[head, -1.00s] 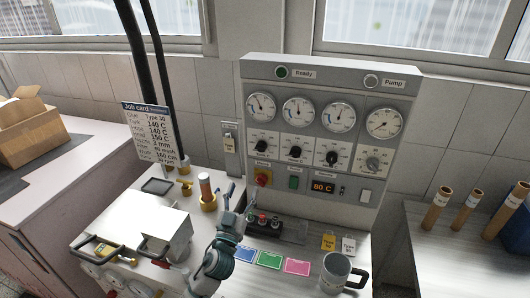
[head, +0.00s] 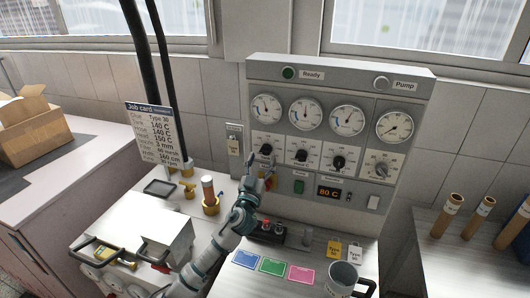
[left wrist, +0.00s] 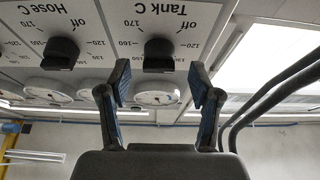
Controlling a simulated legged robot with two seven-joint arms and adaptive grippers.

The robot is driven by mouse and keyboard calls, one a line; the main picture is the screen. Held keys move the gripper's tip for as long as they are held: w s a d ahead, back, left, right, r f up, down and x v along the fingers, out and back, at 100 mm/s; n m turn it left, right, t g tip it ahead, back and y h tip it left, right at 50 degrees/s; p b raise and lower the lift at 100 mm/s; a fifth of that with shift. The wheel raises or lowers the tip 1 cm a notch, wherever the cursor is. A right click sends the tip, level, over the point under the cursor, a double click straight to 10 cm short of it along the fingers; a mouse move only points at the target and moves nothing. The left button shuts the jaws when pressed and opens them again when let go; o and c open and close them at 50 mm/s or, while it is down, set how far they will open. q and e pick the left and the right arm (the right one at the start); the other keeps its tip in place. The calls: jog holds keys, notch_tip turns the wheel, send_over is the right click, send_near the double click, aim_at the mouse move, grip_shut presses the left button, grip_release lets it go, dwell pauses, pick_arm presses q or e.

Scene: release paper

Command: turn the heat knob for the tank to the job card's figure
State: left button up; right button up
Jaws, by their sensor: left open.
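The job card (head: 152,133) hangs at the left of the panel; its small print appears to read Tank 140 C. The black tank knob (head: 266,149) is the leftmost of the panel's row of knobs. In the left wrist view, the tank knob (left wrist: 160,54) sits under an upside-down "Tank C" label, with marks such as off, 120, 160 and 170. Its pointer direction is unclear. My left gripper (head: 263,170) is just below and in front of this knob. Its fingers (left wrist: 163,84) are apart and empty, lined up with the knob but not around it.
The hose knob (left wrist: 62,52) is beside the tank knob. Gauges (head: 266,109) sit above the knobs, and a display (head: 329,192) reads 80 C below. Coloured cards (head: 273,265) and a grey mug (head: 343,279) are on the bench.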

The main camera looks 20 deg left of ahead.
aim_at(265, 150)
pick_arm(q)
jog(key=x, duration=0.2)
jog(key=shift+w+a+r, duration=0.15)
jog(key=shift+w, duration=0.05)
jog(key=shift+w+r, duration=0.15)
jog(key=shift+w, duration=0.4)
jog(key=shift+d, duration=0.2)
jog(key=c, duration=1.1)
jog(key=shift+c, duration=0.2)
jog(key=shift+m, duration=0.3)
